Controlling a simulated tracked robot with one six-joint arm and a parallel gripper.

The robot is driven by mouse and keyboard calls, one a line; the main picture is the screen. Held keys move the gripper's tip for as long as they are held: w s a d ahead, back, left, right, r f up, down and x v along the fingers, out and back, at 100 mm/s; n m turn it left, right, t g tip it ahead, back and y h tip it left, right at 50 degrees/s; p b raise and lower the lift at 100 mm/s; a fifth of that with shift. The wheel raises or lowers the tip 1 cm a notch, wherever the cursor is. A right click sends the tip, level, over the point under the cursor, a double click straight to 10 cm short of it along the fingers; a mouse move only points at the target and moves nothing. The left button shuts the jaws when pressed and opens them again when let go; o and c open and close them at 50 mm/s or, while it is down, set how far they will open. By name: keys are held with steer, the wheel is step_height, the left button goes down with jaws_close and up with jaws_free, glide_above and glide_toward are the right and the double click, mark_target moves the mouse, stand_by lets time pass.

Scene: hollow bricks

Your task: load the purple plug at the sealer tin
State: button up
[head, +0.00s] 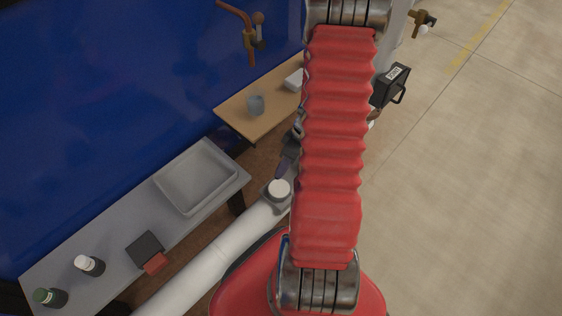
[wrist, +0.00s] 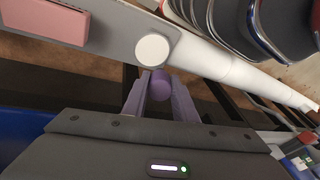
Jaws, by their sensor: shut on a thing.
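In the wrist view the purple plug (wrist: 161,79) sits between the two fingers of my gripper (wrist: 160,88), which is shut on it. Just beyond the plug is a round white disc (wrist: 153,49); I cannot tell whether they touch. In the head view my gripper is mostly hidden behind my red arm, and a small purple piece (head: 281,171) shows just above the white disc (head: 278,188).
A black case (head: 390,85) stands right of my arm. The floor at right is clear.

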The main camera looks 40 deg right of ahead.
steer(key=shift+s+d+f, duration=0.1)
steer(key=shift+d+f, duration=0.05)
steer(key=shift+f, duration=2.85)
steer(key=shift+f, duration=0.7)
stand_by(1.0)
steer(key=shift+r, duration=0.1)
steer(key=shift+r, duration=3.45)
steer(key=shift+s, duration=0.15)
